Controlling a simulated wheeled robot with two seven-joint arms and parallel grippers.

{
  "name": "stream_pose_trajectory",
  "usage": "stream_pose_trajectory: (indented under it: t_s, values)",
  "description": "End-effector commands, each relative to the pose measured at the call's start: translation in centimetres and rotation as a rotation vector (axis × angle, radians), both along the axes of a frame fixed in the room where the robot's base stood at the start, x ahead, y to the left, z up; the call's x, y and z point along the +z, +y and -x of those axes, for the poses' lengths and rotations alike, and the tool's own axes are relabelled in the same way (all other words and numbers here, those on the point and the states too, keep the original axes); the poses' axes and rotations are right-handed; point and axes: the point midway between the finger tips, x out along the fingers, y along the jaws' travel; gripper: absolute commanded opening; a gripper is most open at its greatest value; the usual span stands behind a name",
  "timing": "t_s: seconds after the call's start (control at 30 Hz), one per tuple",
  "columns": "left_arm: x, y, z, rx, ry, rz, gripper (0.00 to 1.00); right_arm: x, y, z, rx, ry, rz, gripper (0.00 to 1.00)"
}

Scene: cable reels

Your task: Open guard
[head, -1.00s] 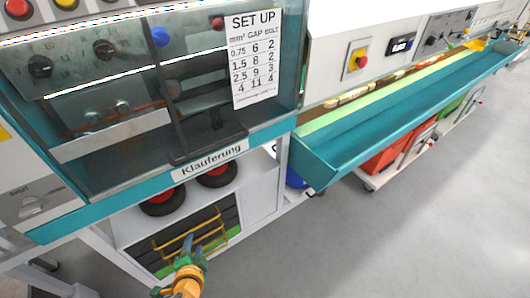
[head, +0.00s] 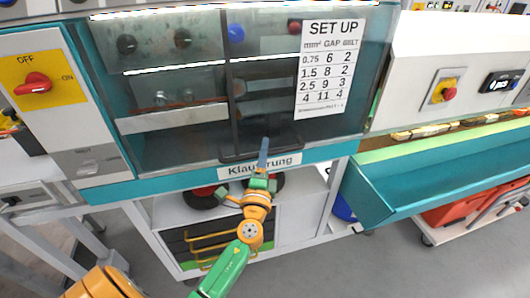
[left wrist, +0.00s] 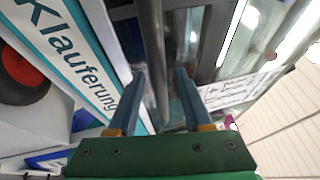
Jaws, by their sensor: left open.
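The guard is a clear panel (head: 185,75) in a teal frame, closed over the front of the machine. A dark bar-shaped handle (head: 229,100) runs down it and bends along its lower edge, just above the "Klauferung" label (head: 240,170). My left gripper (head: 264,158) is in front of the label at the handle's lower part, fingers pointing up toward it. In the left wrist view the gripper (left wrist: 160,88) is open, and a grey bar (left wrist: 153,45) shows between and beyond its fingers. I cannot tell whether they touch. My right gripper is out of view.
A "SET UP" sheet (head: 325,70) is on the guard's right part. A red OFF/ON switch (head: 34,84) is at the left. Black-red reels (head: 203,195) sit on the shelf below. A teal trough (head: 440,175) extends to the right.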

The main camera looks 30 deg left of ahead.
Motion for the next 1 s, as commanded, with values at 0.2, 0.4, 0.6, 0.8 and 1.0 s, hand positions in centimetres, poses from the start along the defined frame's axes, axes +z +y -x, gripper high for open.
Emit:
stream_pose_trajectory:
  t_s: [0.2, 0.4, 0.6, 0.8, 1.0]
  values:
    - [-0.05, -0.03, 0.03, -0.001, 0.001, 0.0, 0.09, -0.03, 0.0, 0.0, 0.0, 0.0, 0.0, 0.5]
    - [-0.06, -0.05, 0.03, -0.001, 0.001, 0.0, 0.0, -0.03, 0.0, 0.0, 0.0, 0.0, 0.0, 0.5]
    - [-0.07, -0.06, 0.04, -0.001, 0.001, 0.0, 0.0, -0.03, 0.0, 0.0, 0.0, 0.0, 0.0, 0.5]
    - [-0.09, -0.07, 0.03, -0.002, 0.001, 0.0, 0.0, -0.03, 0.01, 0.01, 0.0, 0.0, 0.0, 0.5]
    - [-0.1, -0.09, 0.03, -0.002, 0.001, 0.001, 0.0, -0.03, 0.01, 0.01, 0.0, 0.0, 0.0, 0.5]
